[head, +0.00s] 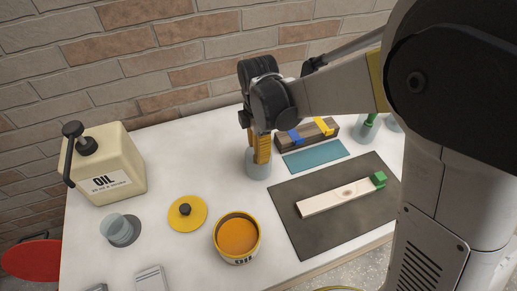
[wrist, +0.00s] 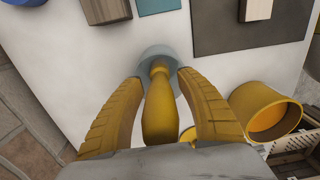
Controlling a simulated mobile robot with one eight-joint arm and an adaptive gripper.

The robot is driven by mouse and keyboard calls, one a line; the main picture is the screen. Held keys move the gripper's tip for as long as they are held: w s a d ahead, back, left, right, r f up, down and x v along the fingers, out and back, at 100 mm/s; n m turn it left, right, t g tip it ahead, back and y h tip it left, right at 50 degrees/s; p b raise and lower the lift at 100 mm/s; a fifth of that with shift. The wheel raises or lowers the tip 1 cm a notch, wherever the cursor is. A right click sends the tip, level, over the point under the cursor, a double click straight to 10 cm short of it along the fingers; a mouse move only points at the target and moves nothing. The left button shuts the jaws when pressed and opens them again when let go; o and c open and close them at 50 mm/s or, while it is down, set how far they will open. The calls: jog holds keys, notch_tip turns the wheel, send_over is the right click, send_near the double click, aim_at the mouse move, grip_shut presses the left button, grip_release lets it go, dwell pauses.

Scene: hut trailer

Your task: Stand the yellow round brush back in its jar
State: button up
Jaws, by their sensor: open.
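The yellow round brush (wrist: 160,115) shows its handle in the wrist view, between my gripper's two yellow fingers. Its lower end goes into the mouth of the pale blue-grey jar (wrist: 150,52), so it stands in the jar, near upright as far as I can tell. My gripper (wrist: 158,78) is open, with a finger on either side of the handle and gaps between. In the head view my gripper (head: 261,148) points down at the glassy jar (head: 257,170) on the white table. The fingers hide most of the brush there, and its bristles are not visible.
A wooden rack (head: 292,140) with blue and yellow pieces and a teal sheet (head: 315,155) lie close right of the jar. A dark mat (head: 300,225) carries a board. An open oil tin (head: 237,255), a yellow lid (head: 187,221) and an oil can (head: 118,165) stand nearby.

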notch_tip(320, 180, up, 12)
jog(key=p, duration=0.3)
jog(key=s+d+r+m+t, duration=0.1)
jog(key=s+d+m+t, duration=0.1)
jog(key=s+d+m, duration=0.2)
jog(key=s+d+r+m+t, duration=0.2)
jog(key=s+d+m, duration=0.2)
jog(key=d+m, duration=0.7)
jog(key=s+d+r+m+t, duration=0.2)
jog(key=s+d+m+t, duration=0.1)
jog(key=d+m, duration=0.5)
jog(key=shift+s+d, duration=0.25)
jog(key=shift+s, duration=0.5)
